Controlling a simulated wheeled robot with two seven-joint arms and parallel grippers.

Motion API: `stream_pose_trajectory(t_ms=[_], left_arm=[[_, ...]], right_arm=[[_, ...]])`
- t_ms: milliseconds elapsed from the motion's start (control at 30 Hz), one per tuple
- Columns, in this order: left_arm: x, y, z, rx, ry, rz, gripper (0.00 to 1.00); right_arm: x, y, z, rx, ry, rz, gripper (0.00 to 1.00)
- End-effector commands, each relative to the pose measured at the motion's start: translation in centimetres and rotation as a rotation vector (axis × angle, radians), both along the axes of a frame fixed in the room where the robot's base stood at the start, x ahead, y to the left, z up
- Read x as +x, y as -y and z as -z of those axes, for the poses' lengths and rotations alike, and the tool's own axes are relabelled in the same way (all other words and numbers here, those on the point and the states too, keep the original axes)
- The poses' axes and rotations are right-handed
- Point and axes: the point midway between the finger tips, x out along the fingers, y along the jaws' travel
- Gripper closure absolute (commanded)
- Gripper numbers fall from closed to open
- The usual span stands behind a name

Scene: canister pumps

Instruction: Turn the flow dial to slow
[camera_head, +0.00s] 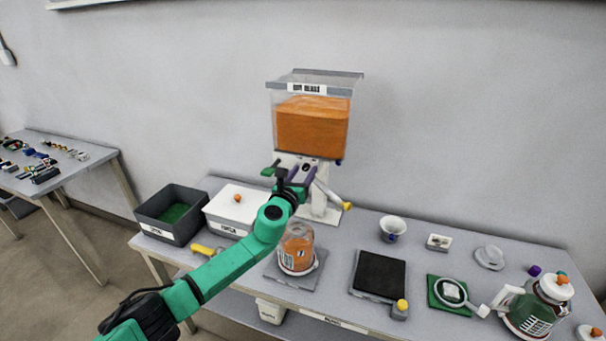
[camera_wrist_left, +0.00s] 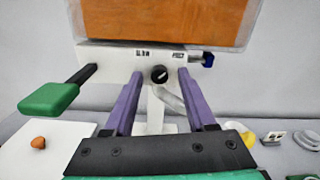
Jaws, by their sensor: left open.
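The flow dial (camera_wrist_left: 159,75) is a small round black knob with a pale mark on the white front panel (camera_wrist_left: 110,60) of the dispenser. Dark lettering stands on the panel to the left and right of it, too small to read surely. My left gripper (camera_wrist_left: 161,78) is open, with its purple fingers on either side of the dial, apart from it in the picture. Whether they reach its depth I cannot tell. In the head view the left gripper (camera_head: 296,174) is in front of the dispenser and hides the dial. My right gripper is not in view.
Below are a jar (camera_head: 297,252), a grey bin (camera_head: 166,232) and a black-topped scale (camera_head: 380,272).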

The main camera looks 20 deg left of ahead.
Motion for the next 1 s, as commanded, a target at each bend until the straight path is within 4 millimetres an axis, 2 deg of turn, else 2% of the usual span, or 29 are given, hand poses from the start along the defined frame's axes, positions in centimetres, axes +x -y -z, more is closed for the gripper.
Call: stream_pose_trajectory(t_ms=[133, 167, 200, 300, 667, 1000], left_arm=[[-0.02, -0.03, -0.03, 0.0, 0.0, -0.001, 0.44], [-0.03, -0.04, -0.02, 0.0, 0.0, -0.001, 0.51], [-0.03, -0.04, -0.01, 0.0, 0.0, -0.001, 0.67], [-0.04, -0.06, -0.01, 0.0, 0.0, -0.001, 1.0], [-0.06, -0.05, 0.08, -0.027, -0.002, -0.001, 1.0], [-0.07, -0.03, 0.15, -0.209, -0.013, -0.001, 1.0]], right_arm=[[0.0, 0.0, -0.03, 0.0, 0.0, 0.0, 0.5], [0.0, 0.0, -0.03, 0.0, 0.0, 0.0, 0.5], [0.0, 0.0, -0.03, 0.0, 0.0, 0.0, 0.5], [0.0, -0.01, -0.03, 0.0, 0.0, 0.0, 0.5], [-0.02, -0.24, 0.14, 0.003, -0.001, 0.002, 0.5], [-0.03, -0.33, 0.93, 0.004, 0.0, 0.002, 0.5]])
